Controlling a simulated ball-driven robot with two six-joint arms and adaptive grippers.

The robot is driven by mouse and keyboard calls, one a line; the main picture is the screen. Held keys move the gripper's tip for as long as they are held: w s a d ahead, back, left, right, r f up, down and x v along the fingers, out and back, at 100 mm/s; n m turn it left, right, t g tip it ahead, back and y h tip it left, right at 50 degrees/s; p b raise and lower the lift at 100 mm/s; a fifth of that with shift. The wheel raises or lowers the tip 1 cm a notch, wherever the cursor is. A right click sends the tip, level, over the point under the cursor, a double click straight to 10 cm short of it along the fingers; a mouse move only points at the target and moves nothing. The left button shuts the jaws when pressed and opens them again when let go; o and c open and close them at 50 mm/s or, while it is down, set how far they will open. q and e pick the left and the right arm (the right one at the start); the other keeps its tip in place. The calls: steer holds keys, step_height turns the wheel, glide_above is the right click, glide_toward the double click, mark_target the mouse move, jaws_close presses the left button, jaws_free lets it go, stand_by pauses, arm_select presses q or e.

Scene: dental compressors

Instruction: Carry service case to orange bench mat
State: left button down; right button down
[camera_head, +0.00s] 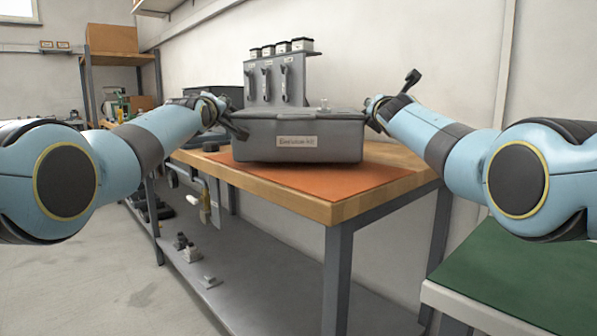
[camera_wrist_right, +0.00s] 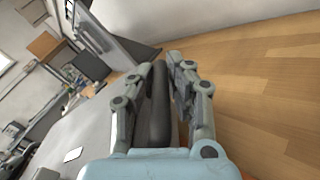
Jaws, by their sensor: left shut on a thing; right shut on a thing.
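The service case (camera_head: 300,141) is a grey lidded box with a label on its front. In the head view it is over the orange bench mat (camera_head: 345,180) on the wooden bench; I cannot tell whether its base touches the mat. My left gripper (camera_head: 232,122) is shut at the case's left end. My right gripper (camera_head: 373,112) is at its right end. In the right wrist view, the right gripper (camera_wrist_right: 160,75) is shut on a dark handle (camera_wrist_right: 158,115) of the case. The left fingertips are partly hidden.
A grey rack (camera_head: 278,80) with hanging tools and small boxes on top stands behind the case. The wooden bench top (camera_head: 405,160) is bare at the right. A green-topped table (camera_head: 520,275) stands at the lower right. Small items lie on the bench's lower shelf (camera_head: 250,275).

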arm_select(q)
steer(key=shift+a+f, duration=0.1)
steer(key=shift+f, duration=0.5)
arm_select(e)
steer(key=shift+w+d+f, duration=0.1)
steer(key=shift+f, duration=0.5)
arm_select(q)
steer(key=c, duration=1.7)
jaws_free()
steer(key=shift+f, duration=0.1)
arm_select(e)
steer(key=c, duration=1.7)
jaws_free()
steer(key=shift+f, duration=0.1)
arm_select(q)
steer(key=o, duration=0.4)
arm_select(e)
steer(key=o, duration=0.4)
arm_select(q)
steer(key=shift+s, duration=0.35)
steer(key=s, duration=1.1)
steer(key=shift+s+a, duration=0.15)
steer(key=shift+a, duration=0.05)
arm_select(e)
steer(key=s, duration=0.8)
steer(key=s+a, duration=0.1)
steer(key=s, duration=0.3)
steer(key=shift+s, duration=0.1)
